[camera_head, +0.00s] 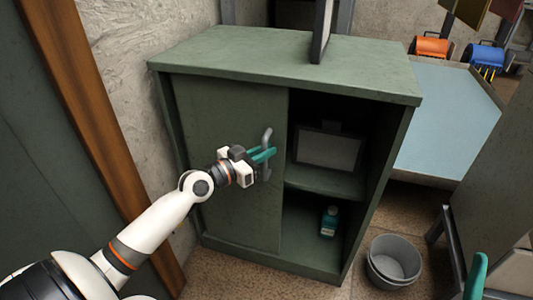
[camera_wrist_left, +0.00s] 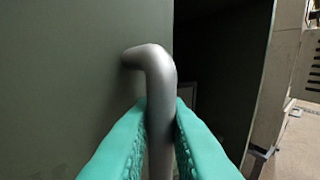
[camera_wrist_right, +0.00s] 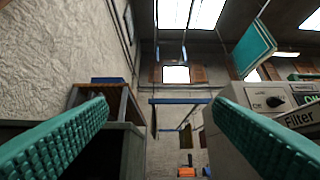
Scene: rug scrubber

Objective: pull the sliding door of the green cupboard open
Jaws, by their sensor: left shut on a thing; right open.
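The green cupboard (camera_head: 250,50) stands ahead of me. Its sliding door (camera_head: 225,120) covers the left half of the front, and the right half is open. A bent grey metal handle (camera_head: 267,134) sits near the door's right edge. My left gripper (camera_head: 264,156) is shut on this handle; in the left wrist view, its teal fingers (camera_wrist_left: 160,120) press on both sides of the handle bar (camera_wrist_left: 158,80). My right gripper (camera_wrist_right: 160,125) is open and empty, away from the cupboard; one teal finger shows at the head view's lower right.
Inside the cupboard, a dark framed box (camera_head: 328,150) stands on the shelf and a teal bottle (camera_head: 329,222) below. A grey bucket (camera_head: 393,262) stands on the floor at the right front. A wooden post (camera_head: 95,110) and wall are close on the left.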

